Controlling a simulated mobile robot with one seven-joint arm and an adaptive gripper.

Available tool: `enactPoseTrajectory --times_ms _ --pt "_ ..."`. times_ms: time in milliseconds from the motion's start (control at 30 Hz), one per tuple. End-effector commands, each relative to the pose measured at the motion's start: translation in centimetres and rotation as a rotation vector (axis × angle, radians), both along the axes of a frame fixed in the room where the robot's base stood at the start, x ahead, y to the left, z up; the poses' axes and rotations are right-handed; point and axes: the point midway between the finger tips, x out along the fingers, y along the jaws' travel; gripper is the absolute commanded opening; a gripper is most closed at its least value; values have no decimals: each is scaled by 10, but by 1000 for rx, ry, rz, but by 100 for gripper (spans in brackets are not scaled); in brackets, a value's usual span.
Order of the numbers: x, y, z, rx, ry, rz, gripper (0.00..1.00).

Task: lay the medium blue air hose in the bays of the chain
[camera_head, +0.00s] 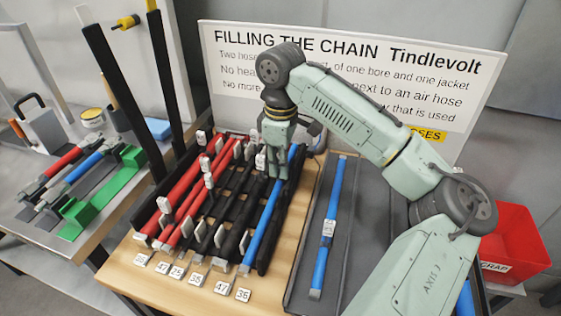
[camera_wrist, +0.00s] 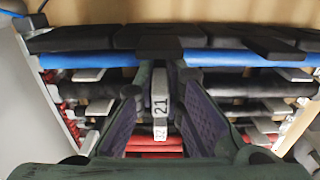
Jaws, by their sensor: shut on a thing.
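A blue hose (camera_head: 263,226) lies along the right-hand bay of the black chain (camera_head: 287,191); it also crosses the wrist view (camera_wrist: 90,60) near the top. A second blue hose (camera_head: 321,262) with a white tag lies in the grey tray. Part of another blue piece (camera_head: 465,299) shows behind my arm. I cannot tell which is the medium hose. My gripper (camera_head: 278,172) is low over the far part of the chain, left of the laid blue hose. It is shut on a slim grey divider (camera_wrist: 160,85) marked 21. Its lower end is hidden.
Red hoses (camera_head: 186,185) and black ones lie in bays left of the blue hose, between several pale dividers. Number tags (camera_head: 196,279) line the bench's front. The grey tray (camera_head: 340,262) is to the right, with a red scrap bin (camera_head: 515,245) beyond. Two black uprights stand left.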

Motion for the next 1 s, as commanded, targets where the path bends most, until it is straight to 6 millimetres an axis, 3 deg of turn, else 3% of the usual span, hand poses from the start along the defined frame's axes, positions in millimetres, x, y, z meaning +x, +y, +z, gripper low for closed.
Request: enactPoseTrajectory --times_ms 33,400,433,767,1000 --pt "-2 0 -9 -2 13 0 0" --pt "-3 1 -14 0 20 1 0" --pt "-3 1 -14 0 20 1 10" --pt "-2 0 -14 0 16 -1 32" --pt "-1 0 -11 -1 12 -1 33"
